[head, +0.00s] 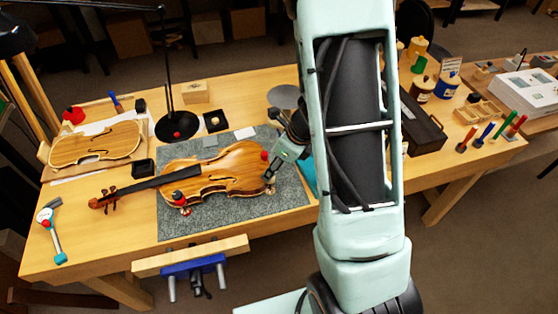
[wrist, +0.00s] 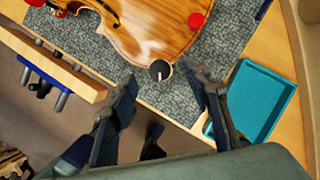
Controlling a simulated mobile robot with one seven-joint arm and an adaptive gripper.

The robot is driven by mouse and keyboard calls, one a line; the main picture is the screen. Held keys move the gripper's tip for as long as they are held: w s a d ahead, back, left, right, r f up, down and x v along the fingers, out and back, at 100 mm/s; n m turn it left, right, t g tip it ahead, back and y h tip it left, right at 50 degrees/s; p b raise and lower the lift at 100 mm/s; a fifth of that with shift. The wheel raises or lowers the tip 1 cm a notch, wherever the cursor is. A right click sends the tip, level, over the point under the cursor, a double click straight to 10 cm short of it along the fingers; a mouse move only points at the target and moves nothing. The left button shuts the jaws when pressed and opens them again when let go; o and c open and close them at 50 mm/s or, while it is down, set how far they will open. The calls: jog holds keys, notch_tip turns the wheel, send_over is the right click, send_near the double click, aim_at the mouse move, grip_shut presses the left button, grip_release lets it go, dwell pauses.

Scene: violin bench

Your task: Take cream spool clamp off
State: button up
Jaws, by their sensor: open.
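The violin (head: 215,170) lies on a grey mat; its lower edge also shows in the wrist view (wrist: 150,28). At that edge sits a spool clamp with a dark round knob (wrist: 160,70) bearing a pale mark. Its cream part (head: 270,188) shows only as a small pale spot by my gripper in the head view. My gripper (wrist: 163,88) is open, its fingers either side of and just short of the knob, with nothing between them. In the head view, my gripper (head: 271,179) partly hides the clamp. I cannot tell whether the fingers touch it.
Red clamps (head: 264,155) (head: 178,196) sit on the violin's edge. A teal tray (wrist: 258,100) lies right of my gripper. The grey mat (head: 200,228) is mostly bare at the front. A blue vise (head: 195,266) juts from the bench front. A lamp base (head: 178,127) stands behind.

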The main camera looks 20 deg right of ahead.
aim_at(270, 184)
jog(key=shift+b+x, duration=0.4)
jog(key=shift+x, duration=1.95)
grip_shut()
